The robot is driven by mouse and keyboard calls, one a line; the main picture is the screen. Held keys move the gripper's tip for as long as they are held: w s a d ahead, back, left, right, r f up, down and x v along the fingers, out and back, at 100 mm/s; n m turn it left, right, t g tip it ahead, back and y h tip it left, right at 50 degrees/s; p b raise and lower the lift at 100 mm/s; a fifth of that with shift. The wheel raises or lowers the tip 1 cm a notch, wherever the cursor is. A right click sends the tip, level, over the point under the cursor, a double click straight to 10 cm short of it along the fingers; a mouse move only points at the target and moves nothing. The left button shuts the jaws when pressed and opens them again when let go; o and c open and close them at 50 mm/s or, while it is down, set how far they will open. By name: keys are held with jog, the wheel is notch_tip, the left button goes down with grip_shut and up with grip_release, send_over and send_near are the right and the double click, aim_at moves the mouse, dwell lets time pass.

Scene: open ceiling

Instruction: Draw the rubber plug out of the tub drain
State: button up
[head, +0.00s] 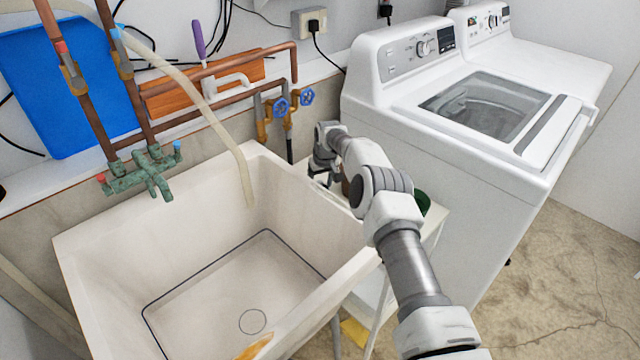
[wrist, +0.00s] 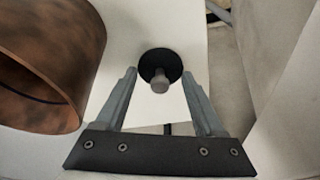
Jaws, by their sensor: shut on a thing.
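The rubber plug (wrist: 150,58) is a black disc with a grey knob, between my fingertips in the wrist view. My gripper (wrist: 160,73) is shut on it by the disc's sides. The plug is over a white surface; I cannot tell whether it touches it. In the head view my gripper (head: 320,168) is past the tub's right wall, and the plug cannot be made out there. The pale tub (head: 205,290) has a round drain outline (head: 252,321) in its floor, with no black plug visible in it.
A white stand (head: 432,222) is between the tub and the washing machine (head: 455,215). A brown round vessel (wrist: 45,65) is close on my gripper's left in the wrist view. A hose (head: 235,150) hangs into the tub. Pipes and blue-handled valves (head: 280,105) are at the wall.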

jog(key=shift+f, duration=0.15)
jog(key=o, duration=1.5)
